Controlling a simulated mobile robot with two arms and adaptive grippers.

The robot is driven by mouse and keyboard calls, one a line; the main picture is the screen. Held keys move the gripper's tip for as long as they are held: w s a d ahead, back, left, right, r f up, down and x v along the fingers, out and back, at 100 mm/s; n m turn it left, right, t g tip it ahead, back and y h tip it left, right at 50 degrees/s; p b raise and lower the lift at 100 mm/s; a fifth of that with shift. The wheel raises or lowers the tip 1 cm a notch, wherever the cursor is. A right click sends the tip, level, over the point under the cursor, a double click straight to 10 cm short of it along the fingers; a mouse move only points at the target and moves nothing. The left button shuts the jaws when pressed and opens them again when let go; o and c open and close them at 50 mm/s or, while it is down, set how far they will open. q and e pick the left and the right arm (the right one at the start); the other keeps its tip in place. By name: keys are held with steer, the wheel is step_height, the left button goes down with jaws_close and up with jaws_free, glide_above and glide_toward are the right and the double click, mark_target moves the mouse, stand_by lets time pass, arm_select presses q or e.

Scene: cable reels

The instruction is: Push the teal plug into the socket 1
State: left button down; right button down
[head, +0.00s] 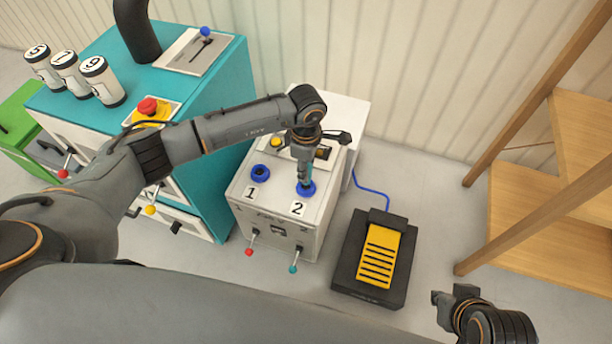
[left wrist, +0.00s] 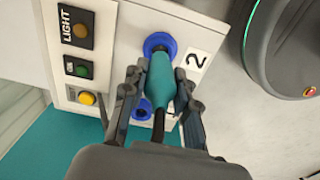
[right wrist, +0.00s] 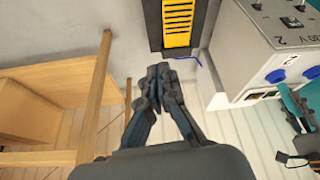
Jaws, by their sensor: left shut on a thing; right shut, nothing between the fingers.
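The teal plug (left wrist: 162,80) is held in my left gripper (left wrist: 160,85), which is shut around its body. Its tip is at the blue ring of socket 2 (head: 306,188), beside the label 2; I cannot tell how deep it sits. In the right wrist view the plug (right wrist: 289,98) also meets a blue socket ring (right wrist: 276,76). Socket 1 (head: 261,173) is empty, to the left of socket 2 on the white box's top. My right gripper (head: 441,298) is shut and empty, away from the box at the lower right; its closed fingers (right wrist: 158,75) show in the right wrist view.
The white box (head: 273,215) has red and teal levers on its front. A black and yellow pedal (head: 378,252) lies on the floor to its right. A teal cabinet (head: 232,100) stands left, a wooden shelf (head: 525,215) right. Open floor lies between pedal and shelf.

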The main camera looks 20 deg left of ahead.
arm_select(q)
steer(key=shift+r+p, duration=0.4)
steer(key=shift+r, duration=0.25)
arm_select(e)
steer(key=shift+s+d+r+g, duration=0.15)
steer(key=shift+s+g, duration=0.1)
steer(key=shift+s, duration=0.25)
steer(key=shift+s+d+g, duration=0.15)
steer(key=shift+s+g, duration=0.1)
steer(key=shift+s, duration=0.25)
